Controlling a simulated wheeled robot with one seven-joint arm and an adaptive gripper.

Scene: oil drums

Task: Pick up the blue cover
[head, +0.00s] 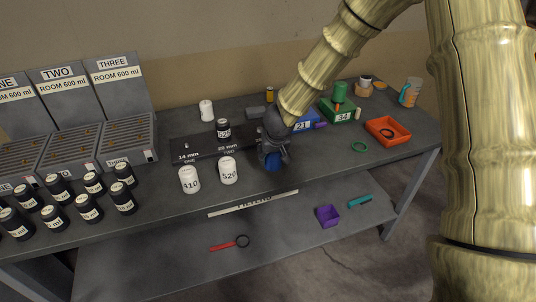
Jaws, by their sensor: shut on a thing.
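White jars (189,181) and (228,171) stand left of my gripper, with a black mat (190,148) behind. Several dark bottles (88,208) stand far left. Bench (310,165) is clear in front.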

